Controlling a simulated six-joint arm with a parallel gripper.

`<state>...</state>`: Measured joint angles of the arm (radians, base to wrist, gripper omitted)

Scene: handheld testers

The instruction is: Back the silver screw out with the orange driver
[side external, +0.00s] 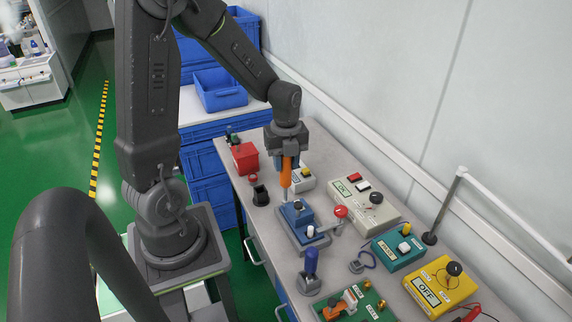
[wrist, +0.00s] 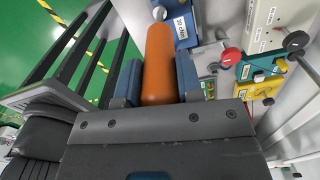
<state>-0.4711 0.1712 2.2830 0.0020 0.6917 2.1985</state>
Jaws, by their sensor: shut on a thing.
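My gripper (side external: 288,152) is shut on the handle of the orange driver (side external: 285,172).
On the bench are a beige box with knobs (side external: 363,200), a teal box (side external: 398,247), a yellow OFF box (side external: 438,287), a red box (side external: 245,158), a black cup (side external: 261,195) and a blue-handled tool in a stand (side external: 310,268). A thin post (side external: 446,205) stands near the wall.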

